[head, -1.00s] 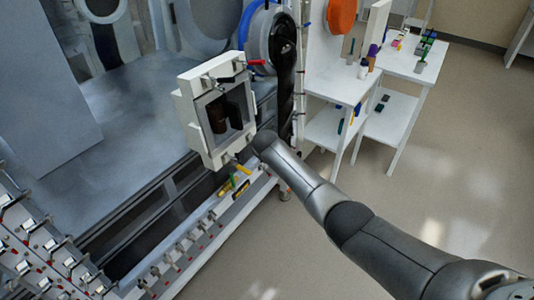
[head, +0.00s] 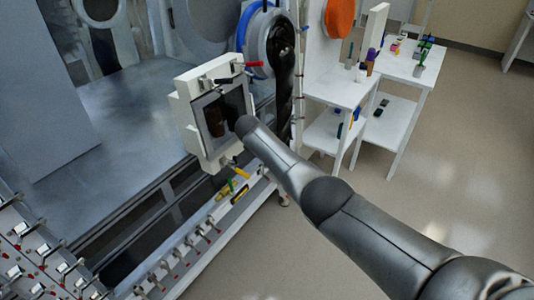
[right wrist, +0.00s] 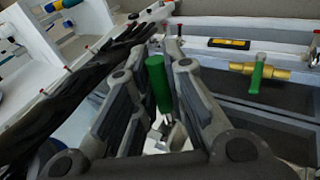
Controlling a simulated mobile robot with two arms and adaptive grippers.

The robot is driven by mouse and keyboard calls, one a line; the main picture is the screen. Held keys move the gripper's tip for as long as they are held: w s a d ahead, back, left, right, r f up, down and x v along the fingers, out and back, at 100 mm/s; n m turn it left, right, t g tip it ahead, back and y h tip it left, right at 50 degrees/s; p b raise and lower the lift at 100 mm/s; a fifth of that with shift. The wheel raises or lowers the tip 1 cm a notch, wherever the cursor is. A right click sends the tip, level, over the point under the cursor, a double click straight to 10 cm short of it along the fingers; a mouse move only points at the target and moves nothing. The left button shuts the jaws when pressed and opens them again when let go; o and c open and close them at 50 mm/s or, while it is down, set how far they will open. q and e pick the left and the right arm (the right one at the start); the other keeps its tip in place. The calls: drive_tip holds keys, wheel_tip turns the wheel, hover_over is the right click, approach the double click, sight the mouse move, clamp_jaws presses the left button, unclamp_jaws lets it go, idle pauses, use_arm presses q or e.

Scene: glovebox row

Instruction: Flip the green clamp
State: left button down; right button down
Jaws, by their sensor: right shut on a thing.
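The green clamp handle (right wrist: 158,84) stands between the fingers of my right gripper (right wrist: 155,62) in the right wrist view, with small metal parts at its lower end. The gripper is shut on it. In the head view my right arm covers the lower right of the white box-like door frame (head: 182,118), and the gripper and green clamp are hidden behind it. A red handle (head: 253,64) and a yellow handle (head: 240,173) show at other corners of that frame. My left gripper is not in view.
A brass valve (right wrist: 240,68) with a green lever lies right of the gripper in the right wrist view, on the ledge below the frame. A black glove sleeve (head: 282,80) hangs right of the frame. White shelves (head: 345,90) stand beyond; the floor on the right is clear.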

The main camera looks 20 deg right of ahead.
drive_tip(key=shift+w+r, duration=0.15)
drive_tip(key=shift+r, duration=0.2)
drive_tip(key=c, duration=1.5)
unclamp_jaws()
drive_tip(key=shift+a, duration=0.1)
drive_tip(key=shift+o, duration=0.2)
drive_tip(key=shift+f, duration=0.15)
